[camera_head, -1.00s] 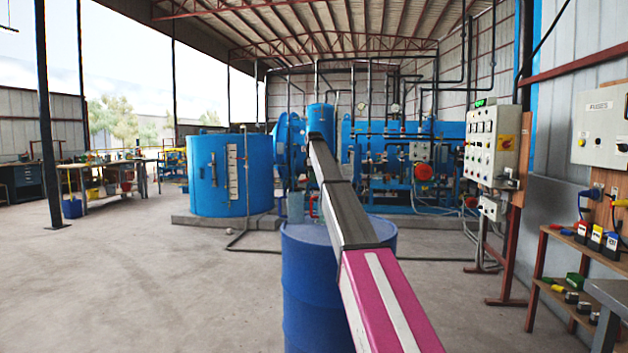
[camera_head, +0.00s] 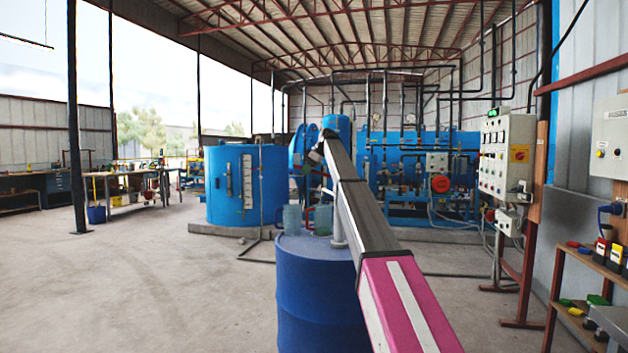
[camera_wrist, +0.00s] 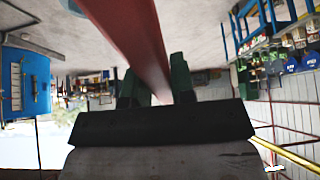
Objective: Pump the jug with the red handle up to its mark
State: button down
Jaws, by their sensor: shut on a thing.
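My gripper (camera_wrist: 155,82), with green fingers, is shut on a long dull-red bar (camera_wrist: 127,32) in the wrist view. The bar runs away from between the fingers to the top of the picture; what it joins is out of sight. Two clear bluish jugs stand on top of a blue drum (camera_head: 312,290) in the head view: a left jug (camera_head: 292,219) and a right jug (camera_head: 323,220). A pale upright pipe (camera_head: 338,228) stands beside the right jug, partly behind my arm.
A blue round tank (camera_head: 230,190) stands behind the drum at left. Blue autoclave machinery (camera_head: 415,165) fills the back. A control panel (camera_head: 506,155) and shelf (camera_head: 575,285) stand at right. The floor left of the drum is clear.

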jog(key=shift+s+d+r+y, duration=0.1)
jog(key=shift+d+r+y, duration=0.25)
jog(key=shift+r+y, duration=0.35)
jog(key=shift+s+d+r+y, duration=0.1)
jog(key=shift+d+r+y, duration=0.3)
jog(key=shift+r, duration=0.45)
jog(key=c, duration=1)
grip_release()
jog(key=shift+o, duration=0.2)
jog(key=v, duration=1)
jog(key=shift+s+d+r, duration=0.2)
jog(key=shift+d, duration=0.05)
